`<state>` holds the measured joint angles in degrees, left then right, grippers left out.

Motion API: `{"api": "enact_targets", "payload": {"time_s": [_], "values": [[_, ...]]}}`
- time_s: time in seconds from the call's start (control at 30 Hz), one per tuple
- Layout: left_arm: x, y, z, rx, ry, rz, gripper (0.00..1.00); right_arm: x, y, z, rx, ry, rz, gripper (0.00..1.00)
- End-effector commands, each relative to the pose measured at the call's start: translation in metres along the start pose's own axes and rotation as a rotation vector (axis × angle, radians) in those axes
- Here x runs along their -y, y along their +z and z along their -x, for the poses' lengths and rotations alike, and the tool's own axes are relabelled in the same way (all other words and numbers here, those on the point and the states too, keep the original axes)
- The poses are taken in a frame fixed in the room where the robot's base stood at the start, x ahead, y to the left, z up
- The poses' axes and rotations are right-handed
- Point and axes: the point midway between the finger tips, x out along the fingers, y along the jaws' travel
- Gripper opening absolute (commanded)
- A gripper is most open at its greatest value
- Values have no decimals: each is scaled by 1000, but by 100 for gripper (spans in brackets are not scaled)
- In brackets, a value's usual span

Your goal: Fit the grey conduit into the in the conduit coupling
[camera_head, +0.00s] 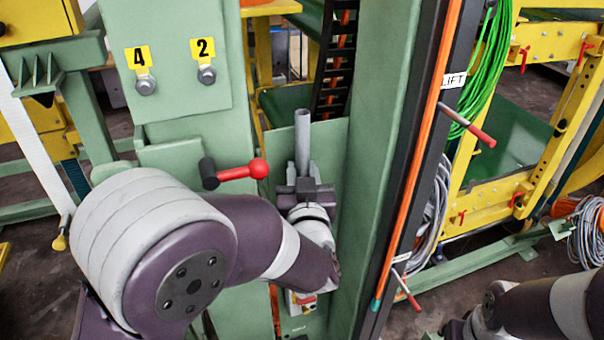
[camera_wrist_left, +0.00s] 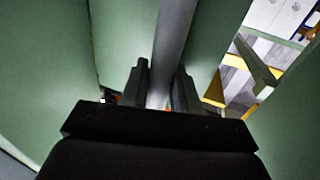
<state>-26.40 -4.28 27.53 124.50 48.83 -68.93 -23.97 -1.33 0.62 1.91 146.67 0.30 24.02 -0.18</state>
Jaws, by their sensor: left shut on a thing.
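The grey conduit (camera_head: 302,135) is a straight grey tube standing about upright between the green panels in the head view. My left gripper (camera_head: 304,180) is shut on it, and the conduit sticks up above the fingers. In the left wrist view the conduit (camera_wrist_left: 174,40) runs between the two dark fingers of my left gripper (camera_wrist_left: 160,88). The conduit's lower end is hidden behind the gripper and wrist. I cannot make out the conduit coupling in either view. My right arm shows at the lower right of the head view, but its gripper is out of frame.
A red-knobbed lever (camera_head: 240,171) juts out just left of my left gripper. A green post with a black and orange rail (camera_head: 418,150) stands close on the right. Green cables (camera_head: 484,70) and yellow frames (camera_head: 572,110) are farther right. A black ladder-like cable chain (camera_head: 336,60) hangs behind.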

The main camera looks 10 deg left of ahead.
Motion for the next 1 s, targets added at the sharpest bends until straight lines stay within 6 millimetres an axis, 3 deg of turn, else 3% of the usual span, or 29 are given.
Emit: {"api": "enact_targets", "payload": {"time_s": [0.2,0.37,1.0], "values": [[0,35,1,0,0,0,0,0,4,-32,0,0,0,43],[0,49,1,0,0,0,0,0,5,-45,0,0,0,43],[0,51,1,0,-1,2,0,0,6,-47,0,0,0,43]]}}
